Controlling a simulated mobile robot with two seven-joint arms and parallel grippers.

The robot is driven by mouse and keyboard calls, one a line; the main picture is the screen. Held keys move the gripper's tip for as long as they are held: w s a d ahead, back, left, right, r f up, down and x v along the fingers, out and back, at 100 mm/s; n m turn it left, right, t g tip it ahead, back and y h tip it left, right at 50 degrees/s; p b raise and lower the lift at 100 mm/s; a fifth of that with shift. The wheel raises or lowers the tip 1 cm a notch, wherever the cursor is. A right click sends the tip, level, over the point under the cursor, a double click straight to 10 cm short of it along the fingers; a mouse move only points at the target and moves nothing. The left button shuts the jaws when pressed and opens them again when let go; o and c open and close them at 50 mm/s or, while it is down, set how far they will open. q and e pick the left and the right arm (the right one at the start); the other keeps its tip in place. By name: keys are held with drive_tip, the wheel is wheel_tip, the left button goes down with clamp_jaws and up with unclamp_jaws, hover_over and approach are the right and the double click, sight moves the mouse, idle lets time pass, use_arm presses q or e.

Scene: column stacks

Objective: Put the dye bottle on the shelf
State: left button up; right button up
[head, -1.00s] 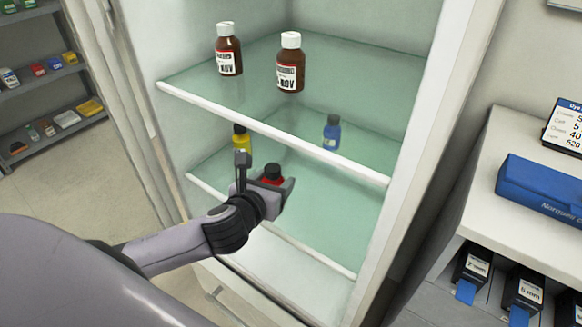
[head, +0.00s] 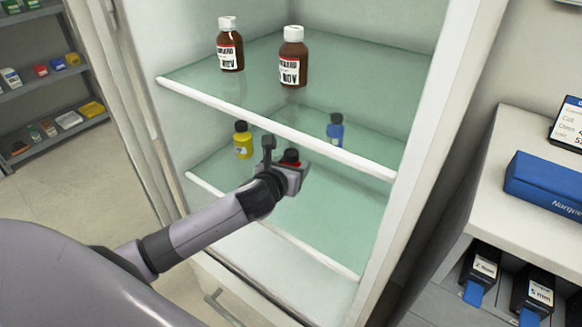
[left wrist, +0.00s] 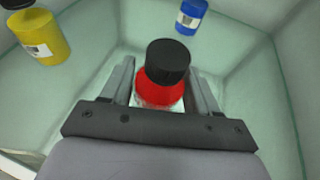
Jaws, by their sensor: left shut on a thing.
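The dye bottle is red with a black cap (head: 291,156). It also shows upright in the left wrist view (left wrist: 160,88), between the two fingers. My left gripper (head: 284,168) is shut on it, inside the cabinet over the lower glass shelf (head: 330,220). The gripper hides the lower part of the bottle, and I cannot tell whether its base touches the shelf. A yellow bottle (head: 243,142) and a blue bottle (head: 335,131) stand on the lower shelf, to the left and behind right. They also show in the left wrist view, yellow (left wrist: 40,40) and blue (left wrist: 190,16). My right gripper is not in view.
The upper glass shelf (head: 345,85) has a white front edge above my gripper and bears two brown bottles (head: 292,60). The cabinet's side walls bound the space. The lower shelf's right front is clear. A counter with a blue box (head: 545,185) stands at right.

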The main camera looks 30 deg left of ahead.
use_arm(q)
drive_tip(key=o, duration=1.2)
drive_tip(key=shift+s+r, duration=0.2)
drive_tip(key=shift+s, duration=0.25)
drive_tip(key=p+v, duration=0.2)
drive_tip(key=v, duration=0.9)
